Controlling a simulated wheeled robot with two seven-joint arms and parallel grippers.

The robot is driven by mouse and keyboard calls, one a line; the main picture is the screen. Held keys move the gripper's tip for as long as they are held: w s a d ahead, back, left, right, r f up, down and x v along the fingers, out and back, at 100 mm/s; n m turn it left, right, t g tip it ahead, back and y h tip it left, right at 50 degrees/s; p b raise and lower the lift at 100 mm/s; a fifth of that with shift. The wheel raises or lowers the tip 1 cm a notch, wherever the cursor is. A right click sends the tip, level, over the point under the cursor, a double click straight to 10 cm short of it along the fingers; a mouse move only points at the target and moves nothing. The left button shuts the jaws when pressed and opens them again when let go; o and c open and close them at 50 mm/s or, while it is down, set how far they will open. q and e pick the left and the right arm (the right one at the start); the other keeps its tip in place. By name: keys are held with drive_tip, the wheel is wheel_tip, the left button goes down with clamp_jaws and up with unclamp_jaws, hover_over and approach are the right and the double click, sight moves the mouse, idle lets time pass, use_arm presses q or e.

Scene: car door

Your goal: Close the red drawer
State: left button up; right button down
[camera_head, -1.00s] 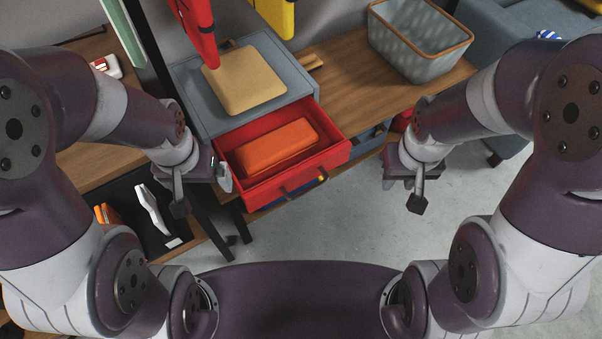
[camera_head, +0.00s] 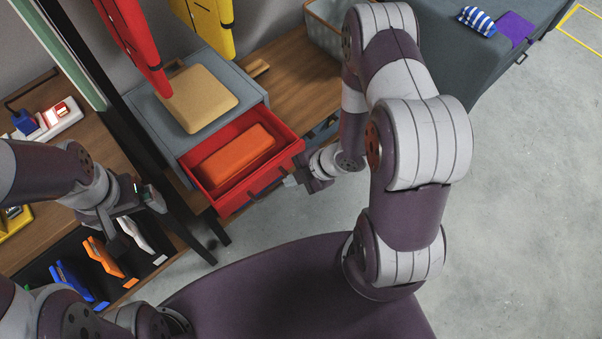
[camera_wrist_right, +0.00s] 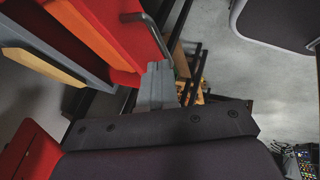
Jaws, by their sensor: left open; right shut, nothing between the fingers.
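The red drawer (camera_head: 287,162) stands open, pulled out of the blue-grey cabinet (camera_head: 162,118), with an orange box (camera_head: 237,152) lying in it. My right gripper (camera_head: 291,181) is shut and empty at the right part of the drawer's front, by the dark handle (camera_head: 265,189). In the right wrist view the gripper's fingers (camera_wrist_right: 156,88) sit close below the drawer front (camera_wrist_right: 125,45) and handle (camera_wrist_right: 150,32); I cannot tell whether they touch. My left gripper (camera_head: 150,205) is open and empty, left of the drawer and apart from it.
A tan board (camera_head: 195,97) lies on the cabinet top. Red (camera_head: 132,40) and yellow (camera_head: 208,22) items hang above it. A grey basket (camera_head: 325,28) stands on the wooden table (camera_head: 285,80), partly behind my right arm. A shelf with coloured items (camera_head: 100,255) is at the lower left.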

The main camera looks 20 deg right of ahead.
sight(265, 176)
drive_tip(key=w+a, duration=0.1)
drive_tip(key=w+f, duration=0.1)
drive_tip(key=w+a+f, duration=0.1)
drive_tip(key=shift+w+a+f, duration=0.25)
drive_tip(key=shift+w+a, duration=0.05)
drive_tip(key=shift+w, duration=0.1)
use_arm(q)
drive_tip(key=shift+f, duration=0.3)
use_arm(e)
drive_tip(key=shift+w+a, duration=0.15)
drive_tip(key=shift+w, duration=0.35)
drive_tip(key=shift+w, duration=0.1)
